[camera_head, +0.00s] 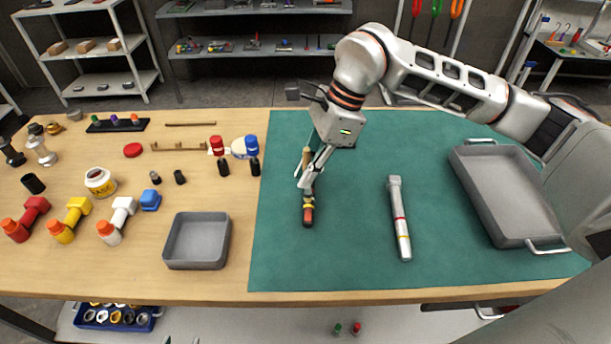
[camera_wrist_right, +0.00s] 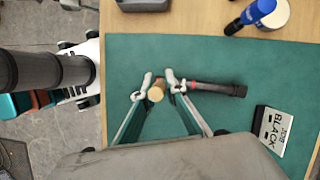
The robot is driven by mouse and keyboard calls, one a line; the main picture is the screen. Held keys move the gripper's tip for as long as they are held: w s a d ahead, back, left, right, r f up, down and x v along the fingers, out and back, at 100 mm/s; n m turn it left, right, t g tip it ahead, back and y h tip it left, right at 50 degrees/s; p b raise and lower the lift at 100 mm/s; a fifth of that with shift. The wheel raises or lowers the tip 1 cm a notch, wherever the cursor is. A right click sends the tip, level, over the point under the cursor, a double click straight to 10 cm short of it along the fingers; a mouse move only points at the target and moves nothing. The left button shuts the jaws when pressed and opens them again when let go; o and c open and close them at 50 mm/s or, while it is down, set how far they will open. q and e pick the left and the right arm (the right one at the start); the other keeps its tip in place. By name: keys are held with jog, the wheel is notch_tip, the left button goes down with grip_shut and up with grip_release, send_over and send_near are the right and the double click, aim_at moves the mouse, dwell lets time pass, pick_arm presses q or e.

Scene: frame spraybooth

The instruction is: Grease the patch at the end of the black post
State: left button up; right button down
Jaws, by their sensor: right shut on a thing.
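My right gripper (camera_head: 308,182) reaches in from the right and is shut on a slim tool (camera_head: 308,208) above or on the green mat. The tool has a wooden end and a dark body with red and yellow bands. In the right wrist view the tool's dark length (camera_wrist_right: 218,89) points right from the fingers, and its wooden end (camera_wrist_right: 156,93) shows between them. A card reading "JOB BLACK" (camera_wrist_right: 272,130) stands on the mat. I cannot tell which object is the black post. My left gripper is out of view.
A pale banded rod (camera_head: 399,215) lies on the mat (camera_head: 350,260). A large grey tray (camera_head: 505,192) is at right and a small grey tray (camera_head: 197,240) at left. Red, yellow and white handled items (camera_head: 72,220) and small black parts crowd the left side.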

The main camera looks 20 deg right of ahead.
aim_at(307, 161)
jog(key=shift+r+p, duration=0.35)
jog(key=shift+r, duration=0.6)
jog(key=shift+s+r, duration=0.1)
jog(key=shift+r, duration=0.55)
pick_arm(q)
jog(key=shift+s+a+f, duration=0.2)
jog(key=shift+s+a, duration=0.1)
jog(key=shift+a, duration=0.15)
jog(key=shift+s+a+f, duration=0.15)
jog(key=shift+s+a, duration=0.1)
jog(key=shift+a, duration=0.15)
jog(key=shift+d+r+n, duration=0.15)
jog(key=shift+n, duration=0.15)
jog(key=shift+w+a, duration=0.1)
jog(key=shift+a, duration=0.15)
pick_arm(e)
jog(key=shift+d, duration=0.1)
